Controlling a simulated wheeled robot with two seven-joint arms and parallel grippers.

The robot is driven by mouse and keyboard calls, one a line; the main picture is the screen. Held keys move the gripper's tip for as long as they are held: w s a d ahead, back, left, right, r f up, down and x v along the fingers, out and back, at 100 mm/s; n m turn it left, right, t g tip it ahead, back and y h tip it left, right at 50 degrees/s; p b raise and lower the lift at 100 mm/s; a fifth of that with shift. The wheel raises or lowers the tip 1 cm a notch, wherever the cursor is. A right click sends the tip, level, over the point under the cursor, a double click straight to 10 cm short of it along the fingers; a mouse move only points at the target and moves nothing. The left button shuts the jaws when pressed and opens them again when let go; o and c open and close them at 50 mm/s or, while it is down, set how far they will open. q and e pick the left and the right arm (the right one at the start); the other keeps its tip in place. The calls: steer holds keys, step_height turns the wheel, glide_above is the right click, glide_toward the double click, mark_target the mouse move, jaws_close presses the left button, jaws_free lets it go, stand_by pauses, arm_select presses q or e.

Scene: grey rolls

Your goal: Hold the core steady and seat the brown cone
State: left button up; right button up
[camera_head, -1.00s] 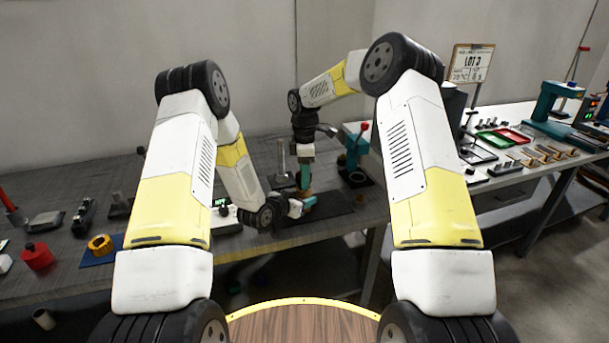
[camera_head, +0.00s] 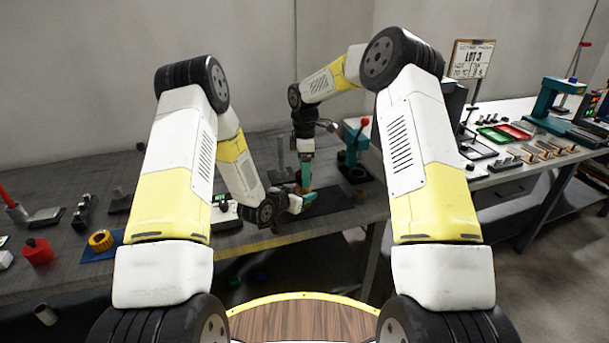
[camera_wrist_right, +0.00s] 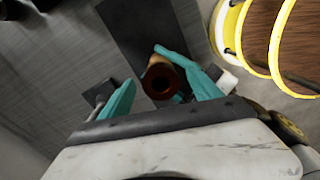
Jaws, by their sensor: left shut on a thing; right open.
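A brown cone (camera_wrist_right: 161,83) shows end-on in the right wrist view as a dark reddish-brown ring with a dark hole. A lighter tan piece (camera_wrist_right: 154,62), apparently the core, shows just beyond it; how deep the cone sits on it cannot be told. My left gripper (camera_head: 301,203) comes in low from the left, shut on the core over the dark mat. My right gripper (camera_wrist_right: 162,94) points down from above, its teal fingers open on either side of the cone. In the head view my right gripper (camera_head: 305,176) hides most of both parts.
A dark mat (camera_wrist_right: 135,25) lies under the work on the grey bench. A teal press with a red knob (camera_head: 356,150) stands close on the right. A yellow ring (camera_head: 101,241) on a blue mat and a red container (camera_head: 37,252) are at the left.

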step_height(320, 180, up, 11)
stand_by(0.3)
steer(key=shift+f, duration=0.1)
stand_by(0.4)
arm_select(q)
steer(key=o, duration=1.5)
steer(key=shift+c, duration=0.2)
